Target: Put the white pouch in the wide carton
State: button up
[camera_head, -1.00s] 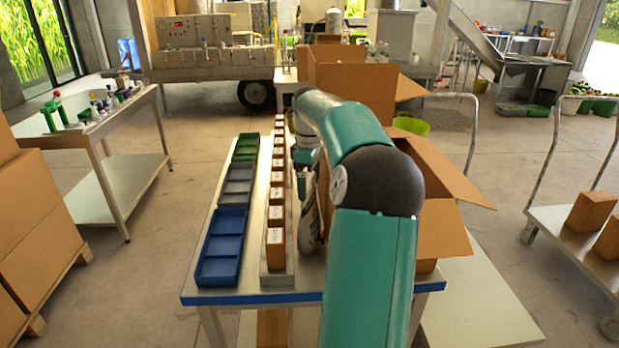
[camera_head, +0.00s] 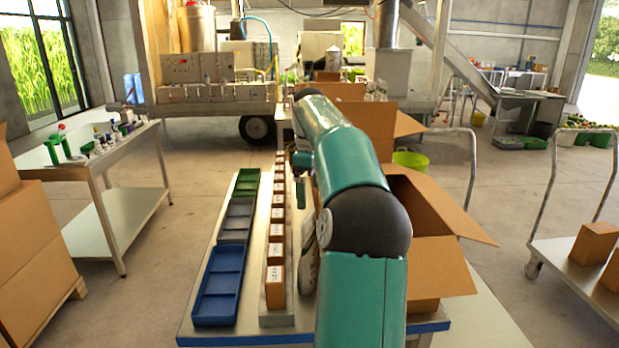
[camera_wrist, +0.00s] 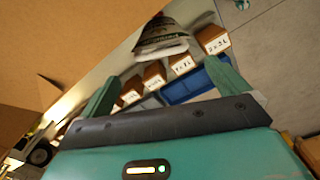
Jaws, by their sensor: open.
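The white pouch (camera_wrist: 162,36) with dark print lies in the wrist view beyond my fingertips, upper middle, apart from them. In the head view, the pouch (camera_head: 308,262) stands on the table right of the box row, partly hidden by my arm. My gripper (camera_wrist: 162,70) is open and empty, its green fingers spread. In the head view it is mostly hidden behind my arm. An open brown carton (camera_head: 436,262) with spread flaps stands at the table's right side. Another open carton (camera_head: 345,92) stands behind it. I cannot tell for certain which is the wide one.
Small brown boxes (camera_head: 275,272) stand in a row on the table, beside blue, grey and green trays (camera_head: 216,296). A side table (camera_head: 100,160) with small items stands left. Carts with boxes (camera_head: 594,243) stand right. Floor between is clear.

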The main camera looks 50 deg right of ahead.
jog(key=shift+r, duration=1.65)
